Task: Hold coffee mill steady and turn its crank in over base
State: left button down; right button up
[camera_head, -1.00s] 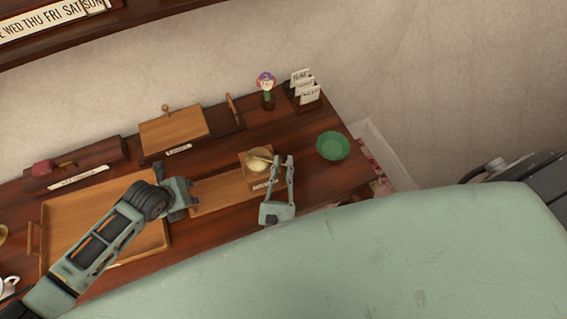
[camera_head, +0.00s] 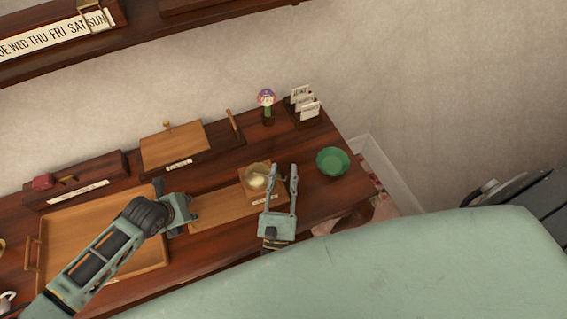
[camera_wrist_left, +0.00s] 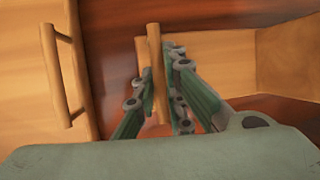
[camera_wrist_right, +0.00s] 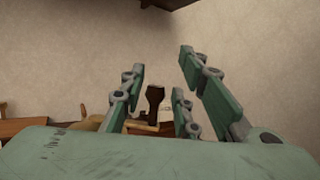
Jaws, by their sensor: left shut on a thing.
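The coffee mill (camera_head: 262,197) is a square wooden block with a round brass bowl (camera_head: 255,171) on top, standing at the right end of a wooden board (camera_head: 220,206). My right gripper (camera_head: 283,172) is open beside the mill's right side. In the right wrist view a dark knob (camera_wrist_right: 154,97), apparently the crank's, shows between the spread fingers, apart from them. The crank arm is too small to read clearly. My left gripper (camera_head: 188,209) is at the board's left end. In the left wrist view it is shut on a wooden bar handle (camera_wrist_left: 157,75).
A wooden tray (camera_head: 160,265) lies left of the board. A green bowl (camera_head: 332,162) stands right of the mill. A flower-headed figure (camera_head: 267,104), a card holder (camera_head: 304,106) and a lidded wooden box (camera_head: 175,145) stand behind. The table's right edge is close to the green bowl.

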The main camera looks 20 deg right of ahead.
notch_tip(320, 180, up, 6)
dwell(0.4)
